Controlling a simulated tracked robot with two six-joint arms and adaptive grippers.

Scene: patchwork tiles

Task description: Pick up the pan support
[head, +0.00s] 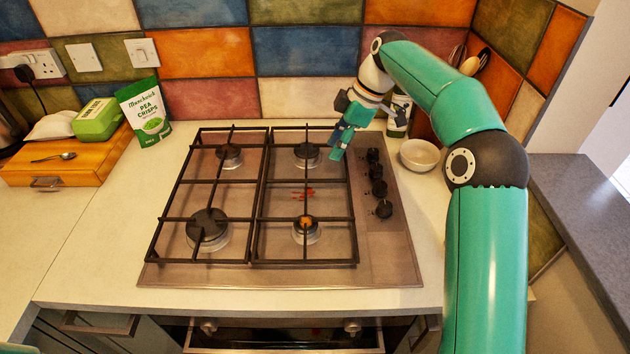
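The black pan support lies on the steel hob (378,272) as two grid sections side by side, a left section (200,261) and a right section (320,262). Both look flat and in place over the burners. My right gripper (339,150) points down at the back right corner of the right section, its fingertips close to the right bar. I cannot tell whether it touches the bar, or how far its fingers are apart. My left gripper is out of view.
Black knobs (378,188) line the hob's right side, with a white bowl (419,154) beyond. A pea crisps packet (146,112), a green tub (97,120) and a wooden box (60,172) with a spoon stand at the left. Tiled walls close the back.

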